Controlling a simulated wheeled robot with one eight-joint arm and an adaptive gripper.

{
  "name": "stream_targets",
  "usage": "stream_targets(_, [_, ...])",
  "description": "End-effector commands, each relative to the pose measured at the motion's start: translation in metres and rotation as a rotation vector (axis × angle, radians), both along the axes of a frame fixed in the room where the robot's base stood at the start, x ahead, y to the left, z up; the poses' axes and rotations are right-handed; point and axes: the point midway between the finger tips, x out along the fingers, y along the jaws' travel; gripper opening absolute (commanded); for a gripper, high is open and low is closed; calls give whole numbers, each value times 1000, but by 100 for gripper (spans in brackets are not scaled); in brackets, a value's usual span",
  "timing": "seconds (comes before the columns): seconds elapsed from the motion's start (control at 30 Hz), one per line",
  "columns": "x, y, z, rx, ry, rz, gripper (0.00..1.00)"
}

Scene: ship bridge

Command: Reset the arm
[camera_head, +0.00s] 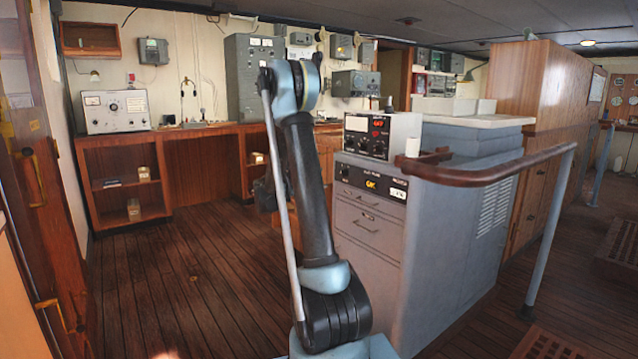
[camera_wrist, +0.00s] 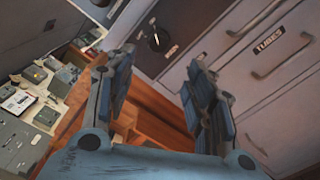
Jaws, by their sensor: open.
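My arm (camera_head: 312,190) stands raised in the middle of the head view, its upper joint bent over near the top. My gripper is hidden behind the arm in the head view. In the wrist view my gripper (camera_wrist: 160,100) shows with its two blue-padded fingers spread wide apart. Nothing is between the fingers. Beyond them are grey cabinet fronts and brown wood, apart from the fingers as far as I can tell.
A grey cabinet (camera_head: 370,225) with drawers and a wooden handrail (camera_head: 480,177) stands close to the right of my arm. A wooden counter (camera_head: 165,135) with equipment runs along the back wall. The plank floor (camera_head: 180,280) at left is clear. Drawer handles (camera_wrist: 285,50) show in the wrist view.

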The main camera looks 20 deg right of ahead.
Motion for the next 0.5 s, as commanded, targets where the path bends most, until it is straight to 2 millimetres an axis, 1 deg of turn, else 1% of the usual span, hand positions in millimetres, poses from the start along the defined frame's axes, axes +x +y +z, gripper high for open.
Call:
stream_targets(0.27, [-2, -1, 1, 8, -1, 0, 49])
stream_targets(0.37, [-10, -3, 3, 39, -6, -4, 49])
stream_targets(0.5, [-34, -8, 9, 129, -23, -14, 49])
